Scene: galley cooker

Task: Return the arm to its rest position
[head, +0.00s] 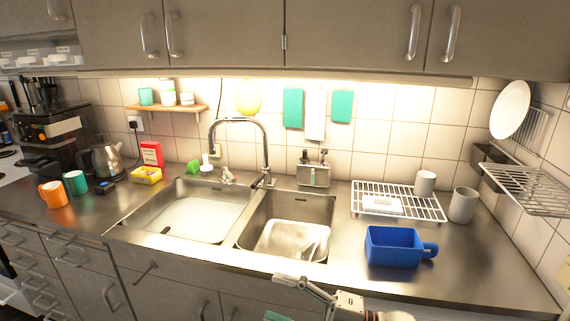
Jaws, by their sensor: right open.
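My right gripper (300,297) is at the bottom of the head view, in front of the counter's front edge, below the right sink basin. Its arm comes in from the lower right. The jaws are open and point left, with nothing seen between them; the lower part is cut off by the picture edge. My left gripper is not in view.
The steel counter (465,285) runs along the wall with two sink basins and a tall tap (266,150). A blue handled tub (392,247) stands near the front edge, right of my gripper. A drying rack (430,208) and grey cup (462,205) stand behind it.

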